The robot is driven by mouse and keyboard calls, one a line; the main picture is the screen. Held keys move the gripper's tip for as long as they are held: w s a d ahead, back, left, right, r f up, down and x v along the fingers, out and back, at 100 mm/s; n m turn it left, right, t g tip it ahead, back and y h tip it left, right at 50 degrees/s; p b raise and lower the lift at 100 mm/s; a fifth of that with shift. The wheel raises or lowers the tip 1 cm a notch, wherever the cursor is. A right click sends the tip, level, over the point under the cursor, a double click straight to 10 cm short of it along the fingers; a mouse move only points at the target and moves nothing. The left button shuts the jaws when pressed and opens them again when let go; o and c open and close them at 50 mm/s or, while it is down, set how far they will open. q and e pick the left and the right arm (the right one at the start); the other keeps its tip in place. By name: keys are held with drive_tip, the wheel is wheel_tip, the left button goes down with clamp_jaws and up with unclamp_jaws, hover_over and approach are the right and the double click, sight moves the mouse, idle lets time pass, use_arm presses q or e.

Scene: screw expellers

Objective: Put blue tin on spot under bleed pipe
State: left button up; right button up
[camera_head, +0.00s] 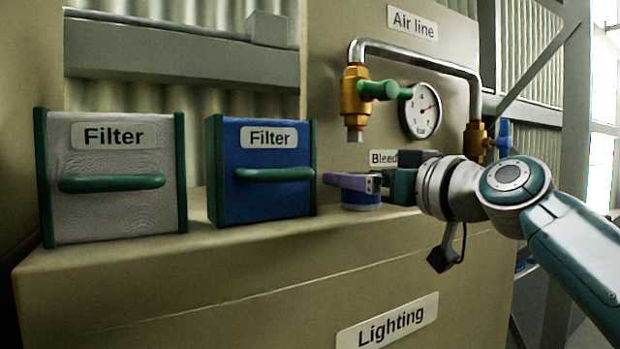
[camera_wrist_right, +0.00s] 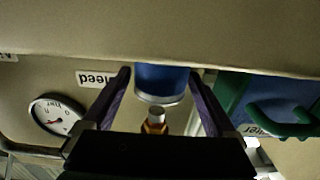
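The blue tin (camera_head: 362,200) stands on the ledge below the bleed pipe (camera_head: 355,128), whose brass body and short nozzle point down. My right gripper (camera_head: 352,182) reaches in from the right, with its purple fingers at the tin's upper part. The nozzle (camera_wrist_right: 157,117) shows close to the tin's rim. The spot itself is hidden. My left gripper is not in view.
A grey filter box (camera_head: 112,205) and a blue filter box (camera_head: 268,198) with green handles stand to the left on the ledge. The gauge (camera_head: 422,110) and bent air pipe (camera_head: 425,58) are behind and above. The ledge's front strip (camera_head: 270,240) is clear.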

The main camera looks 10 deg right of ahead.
drive_tip(key=shift+r, duration=0.25)
drive_tip(key=shift+s+d+f, duration=0.1)
drive_tip(key=shift+s+f, duration=0.05)
drive_tip(key=shift+s, duration=0.05)
drive_tip(key=b+v, duration=0.4)
drive_tip(key=v, duration=0.7)
drive_tip(key=s+a+f+g+h, duration=0.1)
drive_tip(key=s+a+f+g, duration=0.2)
drive_tip(key=f, duration=0.6)
drive_tip(key=s+f+g+h, duration=0.1)
drive_tip(key=s+f+g, duration=0.2)
drive_tip(key=s+f, duration=0.35)
drive_tip(key=s+f+g+h, duration=0.1)
drive_tip(key=s+f+g, duration=0.1)
drive_tip(key=s+f, duration=0.3)
drive_tip(key=s+f+m+g+h, duration=0.1)
drive_tip(key=s+f+g, duration=0.2)
drive_tip(key=s+f, duration=0.2)
drive_tip(key=s+f+m+g+h, duration=0.1)
drive_tip(key=s+f+g+h, duration=0.1)
drive_tip(key=s+f, duration=0.3)
drive_tip(key=shift+s+d, duration=0.2)
drive_tip(key=shift+s, duration=2.15)
